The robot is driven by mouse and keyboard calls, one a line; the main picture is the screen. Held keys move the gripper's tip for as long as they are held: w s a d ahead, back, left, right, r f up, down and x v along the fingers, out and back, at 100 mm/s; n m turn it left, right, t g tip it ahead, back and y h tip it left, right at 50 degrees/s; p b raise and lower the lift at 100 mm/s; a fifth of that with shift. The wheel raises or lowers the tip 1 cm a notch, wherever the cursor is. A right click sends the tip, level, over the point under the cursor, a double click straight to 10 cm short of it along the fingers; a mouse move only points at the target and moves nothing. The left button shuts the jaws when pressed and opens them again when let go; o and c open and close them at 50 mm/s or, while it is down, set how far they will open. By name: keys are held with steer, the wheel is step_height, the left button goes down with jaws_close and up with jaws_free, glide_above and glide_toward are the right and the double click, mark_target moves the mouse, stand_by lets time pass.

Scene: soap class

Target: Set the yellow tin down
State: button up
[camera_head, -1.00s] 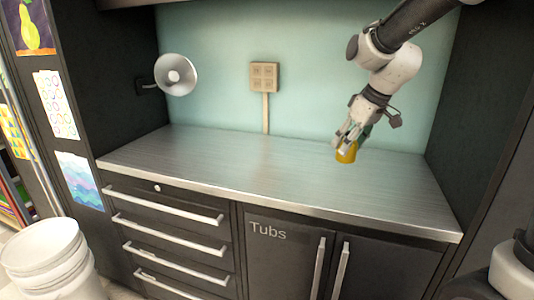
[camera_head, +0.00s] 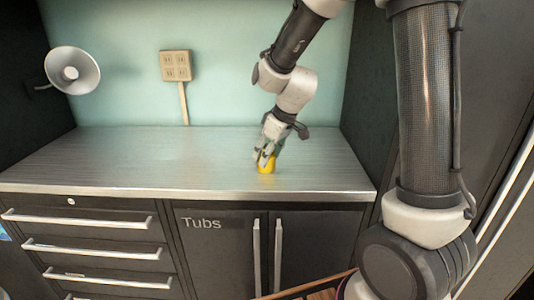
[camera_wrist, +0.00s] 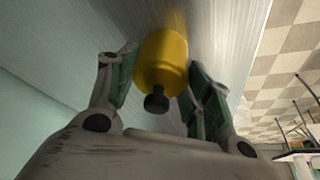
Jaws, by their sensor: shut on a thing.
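The yellow tin (camera_head: 266,167) is at the tip of my gripper (camera_head: 266,155), low over the metal counter (camera_head: 150,160), toward its right side. In the wrist view the tin (camera_wrist: 163,58) is yellow with a dark knob at its near end. It sits between the two green-padded fingers of my gripper (camera_wrist: 160,75). My gripper is shut on the tin. The tin looks close to the counter; I cannot tell whether it touches.
The counter is otherwise bare. A lamp (camera_head: 72,72) sticks out from the left wall, and a socket plate (camera_head: 176,66) is on the back wall. Drawers (camera_head: 85,245) and a "Tubs" cupboard (camera_head: 225,250) are below. A wooden edge (camera_head: 310,288) shows at the bottom.

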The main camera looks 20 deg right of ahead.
steer(key=shift+f, duration=0.1)
steer(key=o, duration=1.2)
steer(key=shift+c, duration=0.2)
steer(key=shift+r, duration=0.4)
steer(key=v, duration=1.2)
steer(key=s+d+r+m+h, duration=0.1)
steer(key=s+d+m, duration=0.2)
steer(key=s+d, duration=0.3)
steer(key=s+d+m+h, duration=0.1)
steer(key=s+d+m, duration=0.3)
steer(key=s, duration=1.2)
steer(key=shift+s+d+r+m+t+h, duration=0.3)
steer(key=shift+s+d+r+h, duration=0.1)
steer(key=shift+d, duration=0.65)
